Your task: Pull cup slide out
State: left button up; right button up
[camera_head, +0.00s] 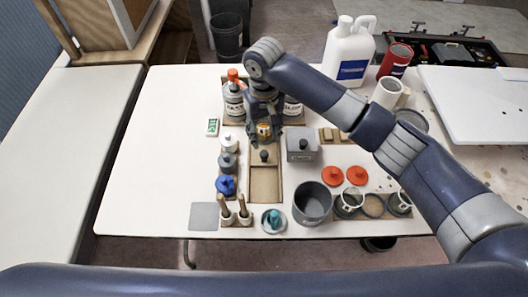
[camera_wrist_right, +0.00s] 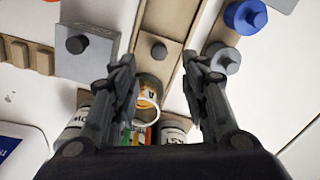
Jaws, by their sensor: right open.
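The cup slide (camera_head: 265,155) is a tan wooden slide with a dark round knob, at the far end of a shallow wooden track (camera_head: 265,185) in the middle of the table. Its knob (camera_wrist_right: 159,52) also shows in the wrist view. A small cup with an orange and white label (camera_head: 264,130) stands beyond the knob; it also shows in the wrist view (camera_wrist_right: 148,90). My right gripper (camera_head: 264,138) is open over the slide. In the wrist view its fingers (camera_wrist_right: 160,66) are on either side of the knob and cup, with nothing held. My left gripper is out of view.
A grey box with a knob (camera_head: 302,144) stands close to the right of the slide. Small lidded pots, including a blue one (camera_head: 226,185), line the left. A dark grey cup (camera_head: 312,203) stands near the front. Labelled bottles (camera_head: 234,102) stand behind. The table's left part is clear.

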aim_at(264, 153)
jog(key=shift+w+f, duration=0.4)
jog(key=shift+f, duration=0.35)
jog(key=f, duration=1)
jog(key=shift+s+p, duration=0.2)
jog(key=shift+p, duration=0.1)
